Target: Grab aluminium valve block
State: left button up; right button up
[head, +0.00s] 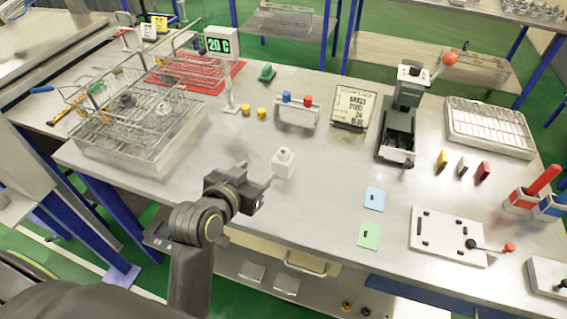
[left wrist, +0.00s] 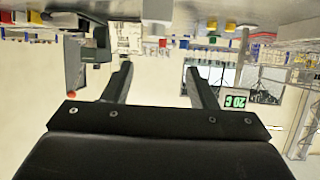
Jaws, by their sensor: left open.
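The aluminium valve block (head: 284,164) is a small pale block with a short round top, standing upright on the steel bench. My left gripper (head: 264,190) is open, just left of and nearer than the block in the head view. I cannot tell whether a finger touches it. In the left wrist view, which is upside down, the fingers (left wrist: 158,72) are apart with nothing between the tips. A pale block (left wrist: 157,10), probably the valve block, is at the top edge there, partly cut off. My right gripper is not in view.
A wire basket (head: 130,115) stands at left, with the display post (head: 232,85) beside it. Behind the block are yellow caps (head: 261,113) and a rack with blue and red knobs (head: 296,112). A press (head: 397,130) stands right. Blue (head: 374,198) and green (head: 369,235) cards lie nearer.

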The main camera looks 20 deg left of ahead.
aim_at(285, 150)
pick_arm(q)
jog(key=p+x, duration=0.2)
jog(key=x, duration=0.9)
jog(key=shift+w+d+f, duration=0.1)
jog(key=shift+w+f, duration=0.05)
jog(key=shift+w, duration=0.1)
jog(key=shift+w+d+f+p, duration=0.2)
jog(key=shift+w+d+p, duration=0.1)
jog(key=shift+w, duration=0.3)
jog(key=x, duration=0.3)
jog(key=shift+d+p, duration=0.2)
jog(key=shift+p, duration=0.2)
jog(key=shift+w+f, duration=0.3)
jog(key=shift+w, duration=0.1)
jog(key=shift+r, duration=0.1)
jog(key=c, duration=0.9)
